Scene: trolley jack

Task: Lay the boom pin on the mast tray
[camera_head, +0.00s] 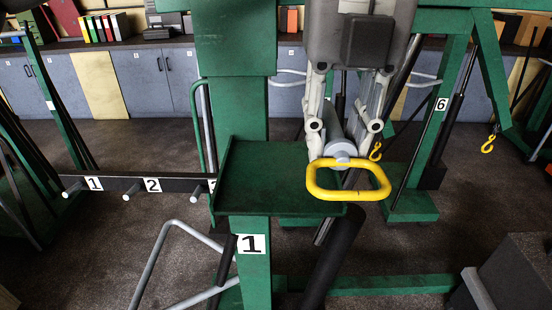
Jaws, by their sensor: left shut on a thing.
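The boom pin, a grey cylinder with a yellow loop handle (321,190), is at the centre right. My left gripper (342,132) comes down from the top, its two fingers shut around the grey shaft. The yellow loop points toward the camera. The mast tray (262,178) is a green flat shelf on the green mast, with a raised edge at its left. The pin and handle show over the tray's right part; the handle overlaps its front right corner. I cannot tell whether the pin touches the tray. My right gripper is not in view.
A dark rail with pegs and number plates (152,185) runs left of the tray. A grey bent tube (160,250) and a black cylinder (333,255) stand in front. Green crane frames with yellow hooks (488,144) are at right. Open floor (440,250) shows between them.

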